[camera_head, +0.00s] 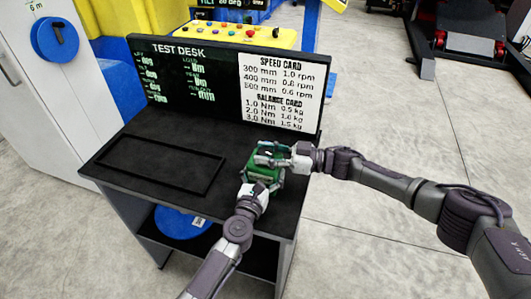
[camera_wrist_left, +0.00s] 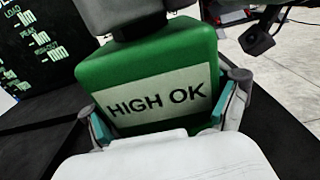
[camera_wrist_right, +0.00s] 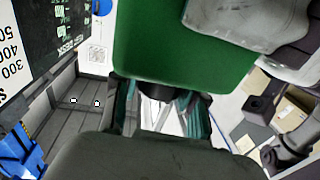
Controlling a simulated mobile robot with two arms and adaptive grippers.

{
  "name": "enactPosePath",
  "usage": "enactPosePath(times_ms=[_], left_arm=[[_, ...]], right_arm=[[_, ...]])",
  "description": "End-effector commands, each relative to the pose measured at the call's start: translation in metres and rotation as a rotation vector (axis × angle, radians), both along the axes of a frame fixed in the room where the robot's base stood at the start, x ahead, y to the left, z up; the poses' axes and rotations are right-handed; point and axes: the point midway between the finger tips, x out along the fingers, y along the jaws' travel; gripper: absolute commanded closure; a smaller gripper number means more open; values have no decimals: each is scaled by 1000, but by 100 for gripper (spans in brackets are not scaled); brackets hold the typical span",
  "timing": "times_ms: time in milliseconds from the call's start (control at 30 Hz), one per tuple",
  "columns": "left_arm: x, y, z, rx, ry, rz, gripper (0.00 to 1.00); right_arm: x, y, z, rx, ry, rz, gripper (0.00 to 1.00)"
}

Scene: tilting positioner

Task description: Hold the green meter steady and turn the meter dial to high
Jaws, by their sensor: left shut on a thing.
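The green meter (camera_head: 267,173) stands on the dark desk near its right front. In the left wrist view the meter (camera_wrist_left: 148,65) shows a pale panel reading "HIGH OK". My left gripper (camera_head: 262,185) is shut on the meter, one finger on each side of its body. My right gripper (camera_head: 268,155) is at the top of the meter, coming from the right. In the right wrist view its fingers (camera_wrist_right: 160,112) stand apart with a gap between them. A dark part, perhaps the dial (camera_wrist_right: 157,91), shows near the fingers below the green body; its setting is hidden.
A black rectangular frame (camera_head: 209,184) lies on the desk, left of the meter. The test desk board (camera_head: 190,75) with its speed and balance cards stands along the back edge. A yellow control panel (camera_head: 240,34) is behind it.

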Motion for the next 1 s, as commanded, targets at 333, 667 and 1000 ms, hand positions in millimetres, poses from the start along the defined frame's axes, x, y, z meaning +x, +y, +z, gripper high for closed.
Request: enactPosePath(times_ms=[333,667,1000], left_arm=[[0,0,-1,0,2,-1,63],[-1,-1,-1,0,2,-2,63],[0,0,-1,1,2,-1,63]], right_arm=[[-1,1,-2,4,3,-40,93],[-1,0,-1,0,2,-135,93],[-1,0,-1,0,1,-133,35]])
